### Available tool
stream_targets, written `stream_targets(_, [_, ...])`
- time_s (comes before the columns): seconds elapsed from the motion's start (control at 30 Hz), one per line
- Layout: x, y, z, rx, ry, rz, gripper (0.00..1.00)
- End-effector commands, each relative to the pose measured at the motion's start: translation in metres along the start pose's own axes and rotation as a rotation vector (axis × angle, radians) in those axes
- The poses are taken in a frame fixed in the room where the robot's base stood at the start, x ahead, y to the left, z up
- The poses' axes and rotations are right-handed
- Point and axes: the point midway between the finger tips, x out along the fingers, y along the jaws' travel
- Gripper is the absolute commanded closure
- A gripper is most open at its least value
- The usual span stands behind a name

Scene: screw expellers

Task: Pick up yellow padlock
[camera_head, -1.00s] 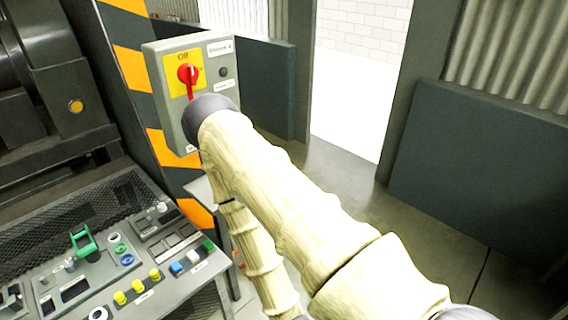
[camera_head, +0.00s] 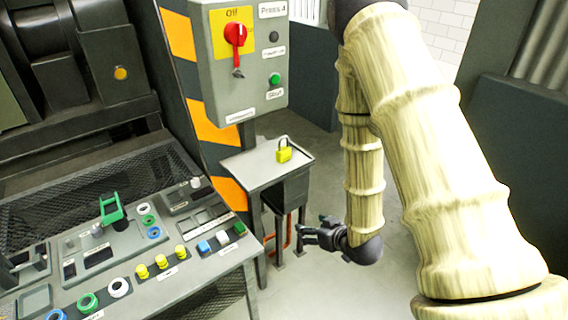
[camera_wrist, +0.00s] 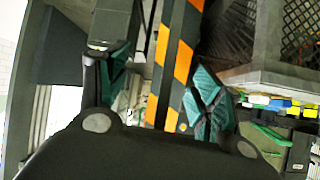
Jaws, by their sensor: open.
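The yellow padlock (camera_head: 284,155) has a dark shackle and sits on a small grey shelf (camera_head: 262,165) below the switch box. My gripper (camera_head: 312,232) is below and to the right of the padlock in the head view, apart from it and pointing left. In the wrist view my gripper (camera_wrist: 155,95) has its two teal-tipped fingers spread wide with nothing between them. The padlock cannot be made out in the wrist view.
A grey switch box (camera_head: 215,75) with a red knob (camera_head: 235,34) stands above the shelf. A control panel (camera_head: 190,272) with buttons lies to the left. A striped orange and black post (camera_head: 212,125) stands behind. Open floor (camera_head: 315,280) lies below my gripper.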

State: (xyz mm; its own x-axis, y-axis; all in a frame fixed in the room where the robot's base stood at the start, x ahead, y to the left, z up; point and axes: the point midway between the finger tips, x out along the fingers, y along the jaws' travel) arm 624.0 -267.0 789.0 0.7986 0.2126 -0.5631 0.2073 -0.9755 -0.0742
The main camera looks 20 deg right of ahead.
Motion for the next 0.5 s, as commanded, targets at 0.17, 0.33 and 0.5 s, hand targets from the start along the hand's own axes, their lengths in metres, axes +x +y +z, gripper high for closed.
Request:
stream_targets(0.17, [0.000, 0.013, -0.087, -0.061, 0.268, -0.079, 0.34])
stream_targets(0.33, [-0.020, 0.017, -0.152, -0.110, 0.461, -0.154, 0.34])
stream_targets(0.5, [-0.037, 0.017, -0.185, -0.137, 0.561, -0.200, 0.34])
